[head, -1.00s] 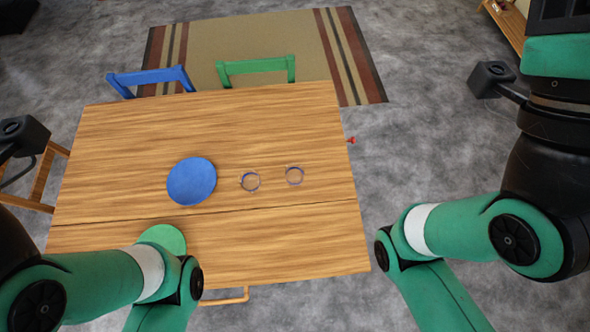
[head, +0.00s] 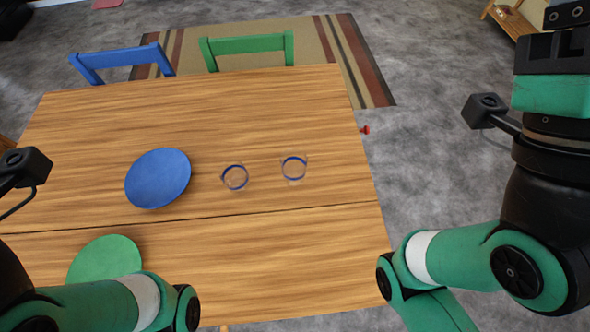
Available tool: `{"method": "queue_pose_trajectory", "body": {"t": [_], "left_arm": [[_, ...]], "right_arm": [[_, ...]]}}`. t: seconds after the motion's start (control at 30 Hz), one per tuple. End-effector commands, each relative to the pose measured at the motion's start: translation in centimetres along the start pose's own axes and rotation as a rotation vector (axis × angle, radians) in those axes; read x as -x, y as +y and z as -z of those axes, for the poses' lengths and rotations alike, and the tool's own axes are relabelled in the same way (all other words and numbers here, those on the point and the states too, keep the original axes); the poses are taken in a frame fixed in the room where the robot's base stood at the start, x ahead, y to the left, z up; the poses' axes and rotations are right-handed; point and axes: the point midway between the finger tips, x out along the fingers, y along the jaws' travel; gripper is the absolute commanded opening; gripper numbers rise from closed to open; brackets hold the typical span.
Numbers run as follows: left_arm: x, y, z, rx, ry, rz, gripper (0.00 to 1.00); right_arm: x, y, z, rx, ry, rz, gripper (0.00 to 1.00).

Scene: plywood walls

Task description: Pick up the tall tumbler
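Two clear glasses with blue rims stand upright on the wooden table (head: 250,245) in the head view. One glass (head: 235,178) is nearer the blue plate, and the other glass (head: 294,168) is to its right, slightly farther back. Seen from above, I cannot tell for sure which is the tall tumbler. Both glasses are apart from each other and nothing touches them. My two arms show at the lower left and along the right side, but neither gripper's fingers are in the picture.
A blue plate (head: 158,178) lies left of the glasses. A green plate (head: 104,258) lies at the front left, partly behind my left arm. A blue chair (head: 122,62) and a green chair (head: 247,45) stand at the far edge. The table right of the glasses is clear.

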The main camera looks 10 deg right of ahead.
Motion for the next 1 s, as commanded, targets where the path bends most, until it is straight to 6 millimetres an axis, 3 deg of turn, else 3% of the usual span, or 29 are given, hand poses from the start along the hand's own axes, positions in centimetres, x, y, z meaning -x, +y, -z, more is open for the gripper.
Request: {"method": "queue_pose_trajectory", "body": {"t": [0.3, 0.73, 1.0], "left_arm": [[0.02, 0.00, -0.05, 0.000, -0.001, 0.000, 0.20], [0.03, 0.00, -0.06, 0.000, -0.001, 0.000, 0.97], [0.07, -0.08, -0.44, -0.005, -0.011, -0.001, 1.00]], "right_arm": [[0.02, 0.00, -0.05, 0.000, -0.001, 0.000, 0.50], [0.03, 0.00, -0.06, 0.000, -0.001, 0.000, 0.50], [-0.03, 0.00, -0.01, 0.000, -0.001, 0.000, 0.50]]}}
